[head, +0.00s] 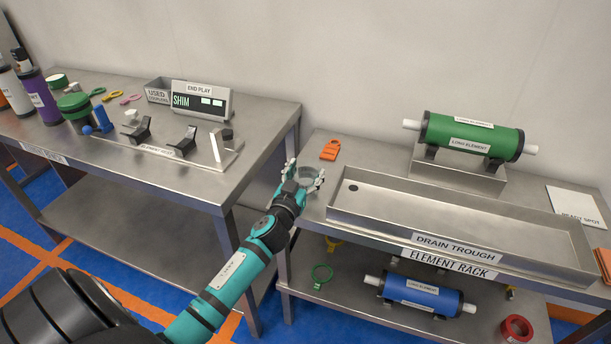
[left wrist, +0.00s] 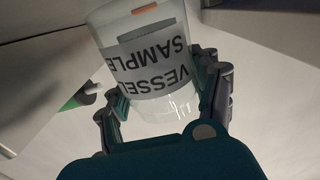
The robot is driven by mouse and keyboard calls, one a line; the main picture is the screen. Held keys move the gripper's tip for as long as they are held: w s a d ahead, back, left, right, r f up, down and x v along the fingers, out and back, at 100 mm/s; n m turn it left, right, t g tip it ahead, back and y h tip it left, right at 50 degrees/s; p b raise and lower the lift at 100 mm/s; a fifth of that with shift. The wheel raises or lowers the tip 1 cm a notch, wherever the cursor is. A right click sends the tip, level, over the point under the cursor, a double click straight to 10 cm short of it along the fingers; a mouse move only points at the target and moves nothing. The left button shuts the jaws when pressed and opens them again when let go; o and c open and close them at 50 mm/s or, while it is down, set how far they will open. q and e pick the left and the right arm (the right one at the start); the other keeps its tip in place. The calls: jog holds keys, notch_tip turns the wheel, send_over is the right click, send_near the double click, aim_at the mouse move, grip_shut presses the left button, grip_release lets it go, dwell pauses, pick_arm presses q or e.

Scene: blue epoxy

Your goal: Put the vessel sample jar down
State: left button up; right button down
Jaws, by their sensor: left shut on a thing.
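The vessel sample jar (left wrist: 150,62) is a clear jar with a white label reading "VESSEL SAMPLE". It fills the upper middle of the left wrist view. My left gripper (head: 304,177) is shut on the jar, with a finger on either side of it. In the head view the jar (head: 308,172) shows small and translucent between the fingers, at the left end of the right-hand bench (head: 316,205). I cannot tell whether its base touches the bench top. My right gripper is not in view.
The drain trough (head: 450,214) lies right of the gripper, with a green long element (head: 472,138) on a stand behind it. An orange clip (head: 330,150) lies just behind the gripper. The left bench (head: 185,190) holds a fixture and several containers. A gap separates the benches.

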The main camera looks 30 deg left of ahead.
pick_arm(q)
jog(key=shift+f, duration=0.2)
jog(key=o, duration=1.2)
